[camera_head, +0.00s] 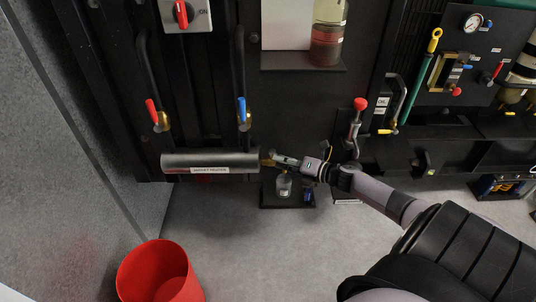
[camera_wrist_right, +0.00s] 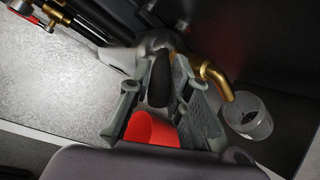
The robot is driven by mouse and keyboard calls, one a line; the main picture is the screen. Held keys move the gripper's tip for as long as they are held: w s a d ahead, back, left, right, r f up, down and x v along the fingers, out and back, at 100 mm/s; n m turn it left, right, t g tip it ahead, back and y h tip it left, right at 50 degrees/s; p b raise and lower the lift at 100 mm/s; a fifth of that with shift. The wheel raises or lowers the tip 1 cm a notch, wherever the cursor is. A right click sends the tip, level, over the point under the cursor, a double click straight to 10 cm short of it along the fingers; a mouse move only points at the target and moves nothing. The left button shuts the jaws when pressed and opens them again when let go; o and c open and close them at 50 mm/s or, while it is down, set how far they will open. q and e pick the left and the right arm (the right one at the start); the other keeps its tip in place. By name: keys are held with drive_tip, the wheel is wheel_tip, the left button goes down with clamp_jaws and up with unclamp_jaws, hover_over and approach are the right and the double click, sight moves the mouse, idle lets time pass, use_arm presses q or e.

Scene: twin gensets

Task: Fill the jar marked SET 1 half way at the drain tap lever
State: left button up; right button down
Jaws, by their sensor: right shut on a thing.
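My right gripper (camera_head: 277,160) reaches to the small brass tap at the right end of the grey heater cylinder. In the right wrist view, my right gripper's fingers (camera_wrist_right: 165,100) are shut on the black drain tap lever (camera_wrist_right: 159,78). The brass spout (camera_wrist_right: 216,78) bends down beside the fingers, its end over or close to the mouth of a clear jar (camera_wrist_right: 248,115). In the head view this jar (camera_head: 284,186) stands on a dark ledge below the tap; its label is too small to read. No liquid can be made out in it. My left gripper is out of view.
A second small dark jar or bottle (camera_head: 308,194) stands right of the clear jar. The grey cylinder (camera_head: 210,163) lies left of the tap. A red bucket (camera_head: 160,274) stands on the floor at lower left. A red-knobbed lever (camera_head: 357,118) rises near my arm.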

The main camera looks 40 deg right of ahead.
drive_tip(key=shift+f, duration=0.1)
idle(0.3)
drive_tip(key=c, duration=1.5)
unclamp_jaws()
drive_tip(key=shift+o, duration=0.2)
drive_tip(key=v, duration=1.2)
drive_tip(key=shift+d, duration=0.1)
